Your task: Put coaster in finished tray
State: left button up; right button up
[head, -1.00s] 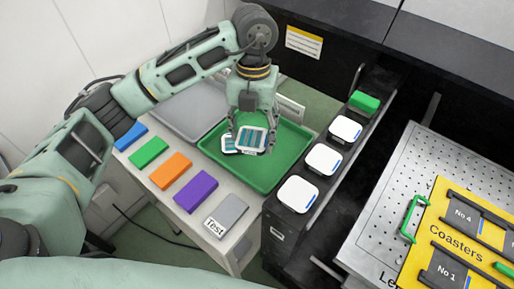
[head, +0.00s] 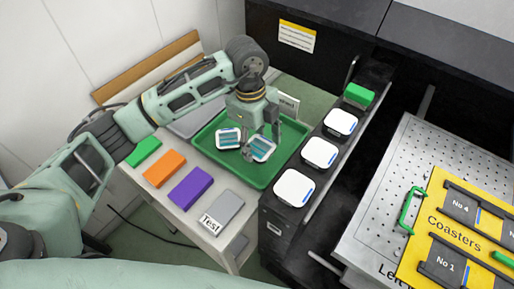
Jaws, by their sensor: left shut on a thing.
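My left gripper (head: 261,137) is over the green tray (head: 205,160), pointing down. It is shut on a white coaster with a teal striped face (head: 263,149), held at a slant over the middle of the tray. A second striped coaster (head: 228,138) lies in the tray just left of the held one. I cannot tell whether the held coaster touches the tray floor or the other coaster. My right gripper is not in view.
Blank white coasters (head: 293,188) line the narrow ledge to the right, with a green block (head: 359,95) at its far end. Coloured blocks (head: 190,187) line the table's near left edge. A yellow coaster board (head: 455,225) is at far right. The tray's near part is clear.

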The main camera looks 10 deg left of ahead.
aim_at(257, 146)
pick_arm(q)
notch_tip(257, 146, down, 4)
jog(key=shift+r, duration=0.15)
jog(key=shift+f, duration=0.3)
jog(key=o, duration=0.8)
jog(key=shift+f, duration=0.15)
jog(key=o, duration=0.4)
jog(key=shift+o, duration=0.2)
